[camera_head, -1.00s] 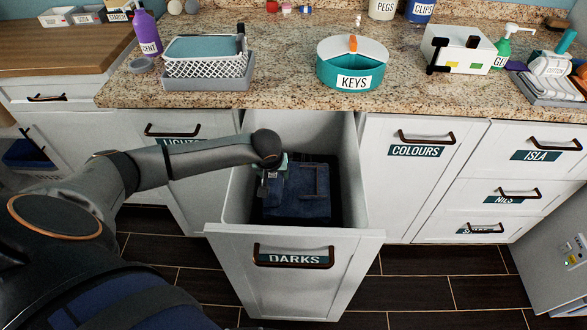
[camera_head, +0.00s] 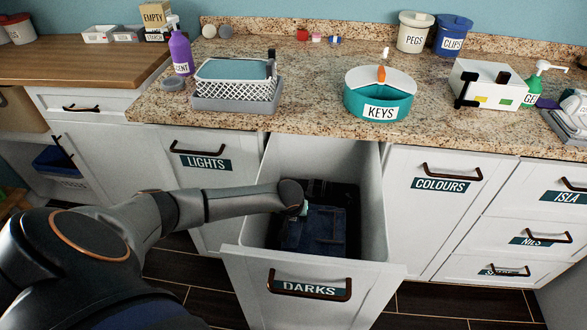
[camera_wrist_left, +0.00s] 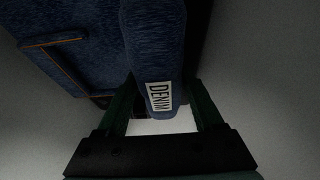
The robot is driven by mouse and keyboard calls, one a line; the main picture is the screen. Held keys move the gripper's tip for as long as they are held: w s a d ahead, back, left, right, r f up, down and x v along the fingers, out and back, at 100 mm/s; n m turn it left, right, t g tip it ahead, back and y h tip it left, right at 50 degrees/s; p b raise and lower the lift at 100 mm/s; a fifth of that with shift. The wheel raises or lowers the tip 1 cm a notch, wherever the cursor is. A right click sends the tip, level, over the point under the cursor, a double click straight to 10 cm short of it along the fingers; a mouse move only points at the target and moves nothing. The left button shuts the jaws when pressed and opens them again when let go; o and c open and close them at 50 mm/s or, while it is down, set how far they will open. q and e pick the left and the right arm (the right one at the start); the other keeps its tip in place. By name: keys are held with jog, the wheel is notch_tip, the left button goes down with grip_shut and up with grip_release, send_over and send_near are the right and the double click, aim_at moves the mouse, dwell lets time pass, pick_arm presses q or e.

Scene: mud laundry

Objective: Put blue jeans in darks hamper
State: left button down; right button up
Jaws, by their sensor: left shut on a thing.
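The blue jeans (camera_head: 318,232) are a folded dark denim bundle down inside the open darks hamper (camera_head: 314,268), a white pull-out bin with a "DARKS" label on its front. My left gripper (camera_head: 303,212) reaches into the hamper at the left side of the jeans; its fingers are mostly hidden in the head view. In the left wrist view the two fingers (camera_wrist_left: 162,108) are on either side of a rolled denim part with a "DENIM" tag, shut on the jeans (camera_wrist_left: 85,45). Pale hamper walls show around them. My right gripper is not in view.
The closed lights hamper (camera_head: 200,162) is at the left and the closed colours hamper (camera_head: 440,184) at the right.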

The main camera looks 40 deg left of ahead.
pick_arm(q)
jog(key=shift+c, duration=0.2)
grip_release()
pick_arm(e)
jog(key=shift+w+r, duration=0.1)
pick_arm(q)
jog(key=shift+r, duration=0.1)
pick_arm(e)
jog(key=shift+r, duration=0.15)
pick_arm(q)
jog(key=shift+r+p, duration=0.2)
jog(key=shift+p, duration=0.15)
jog(key=p+v, duration=0.1)
jog(key=v, duration=1)
jog(key=shift+s+d+r, duration=0.1)
jog(key=shift+s+r, duration=0.05)
jog(key=shift+r, duration=0.1)
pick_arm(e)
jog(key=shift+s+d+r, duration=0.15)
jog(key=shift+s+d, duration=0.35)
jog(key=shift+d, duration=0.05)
pick_arm(q)
jog(key=shift+r, duration=0.1)
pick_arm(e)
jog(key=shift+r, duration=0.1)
